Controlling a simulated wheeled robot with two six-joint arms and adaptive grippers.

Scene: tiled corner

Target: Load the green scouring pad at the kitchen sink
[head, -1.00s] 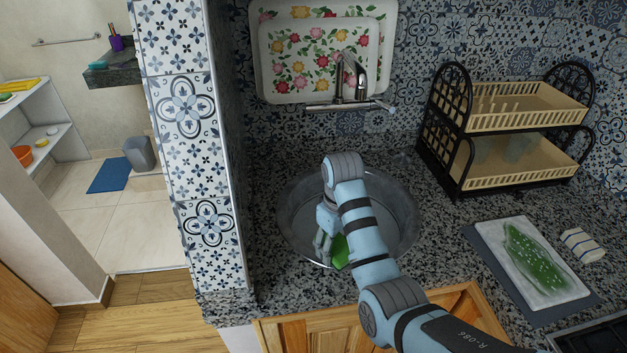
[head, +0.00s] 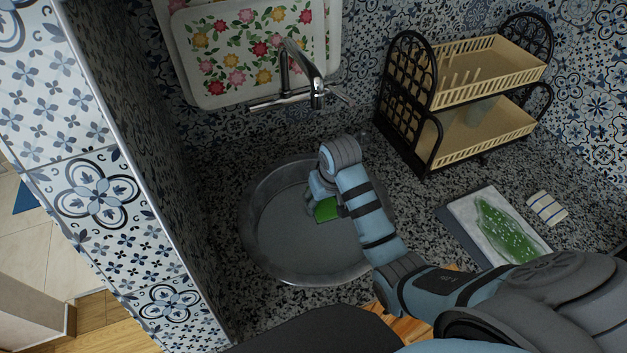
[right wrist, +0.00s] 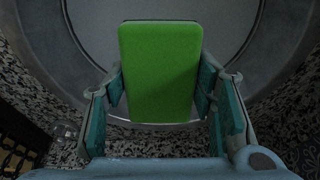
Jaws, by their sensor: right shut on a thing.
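The green scouring pad (head: 327,210) is a bright green rectangular block in my right gripper, over the round metal sink (head: 262,232). My right gripper (head: 313,208) is shut on it. In the right wrist view the pad (right wrist: 160,70) sits between the two fingers of the gripper (right wrist: 160,92), with the grey sink bowl (right wrist: 230,25) behind it. The gripper hides part of the pad in the head view. I cannot tell whether the pad touches the sink floor. My left gripper is not in view.
A chrome faucet (head: 316,92) stands behind the sink. A two-tier dish rack (head: 470,120) is at the back right. A board with a green patch (head: 508,232) and a striped cloth (head: 547,208) lie on the right. A tiled wall edge (head: 120,190) bounds the left.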

